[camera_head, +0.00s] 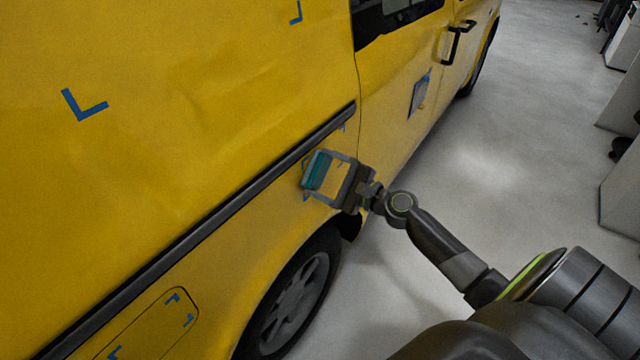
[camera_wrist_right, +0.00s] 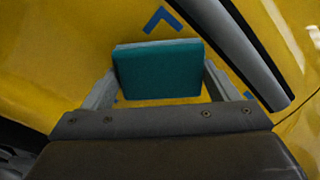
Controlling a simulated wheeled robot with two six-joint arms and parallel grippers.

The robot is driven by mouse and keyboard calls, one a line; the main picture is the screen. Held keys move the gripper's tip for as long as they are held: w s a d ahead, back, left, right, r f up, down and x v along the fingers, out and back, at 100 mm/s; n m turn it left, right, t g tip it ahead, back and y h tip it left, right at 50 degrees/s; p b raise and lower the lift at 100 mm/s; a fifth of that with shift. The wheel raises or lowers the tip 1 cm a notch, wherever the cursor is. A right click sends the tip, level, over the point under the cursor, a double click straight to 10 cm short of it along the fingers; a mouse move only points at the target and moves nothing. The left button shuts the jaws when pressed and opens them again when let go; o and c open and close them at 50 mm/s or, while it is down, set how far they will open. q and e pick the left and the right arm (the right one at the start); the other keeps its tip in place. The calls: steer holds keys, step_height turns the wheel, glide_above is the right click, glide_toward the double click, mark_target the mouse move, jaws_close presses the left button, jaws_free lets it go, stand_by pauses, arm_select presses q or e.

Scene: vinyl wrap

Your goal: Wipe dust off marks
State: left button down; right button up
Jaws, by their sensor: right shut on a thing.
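My right gripper (camera_head: 324,174) is shut on a teal block-shaped wiper (camera_head: 316,170), which also shows between its fingers in the right wrist view (camera_wrist_right: 158,70). The wiper is at the yellow van's side panel (camera_head: 270,235), below the black trim strip and above the wheel; I cannot tell whether it touches. A blue corner mark (camera_wrist_right: 163,18) shows just beyond the wiper in the right wrist view. Other blue corner marks sit on the upper panel (camera_head: 84,106), near the top (camera_head: 296,13) and on the fuel flap (camera_head: 172,299). Dust is not discernible. My left gripper is not in view.
The black trim strip (camera_head: 210,222) runs along the van just above the gripper. The van's wheel (camera_head: 292,305) is below it. Grey floor (camera_head: 520,150) is open at right, with white cabinets (camera_head: 620,190) beyond.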

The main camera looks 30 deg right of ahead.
steer(key=shift+w+d, duration=0.25)
steer(key=shift+d, duration=0.3)
steer(key=b+v, duration=0.4)
steer(key=v, duration=0.1)
steer(key=shift+f, duration=0.25)
steer(key=shift+s+d+r+b, duration=0.15)
steer(key=shift+s+r+b, duration=0.15)
steer(key=shift+s+b, duration=0.2)
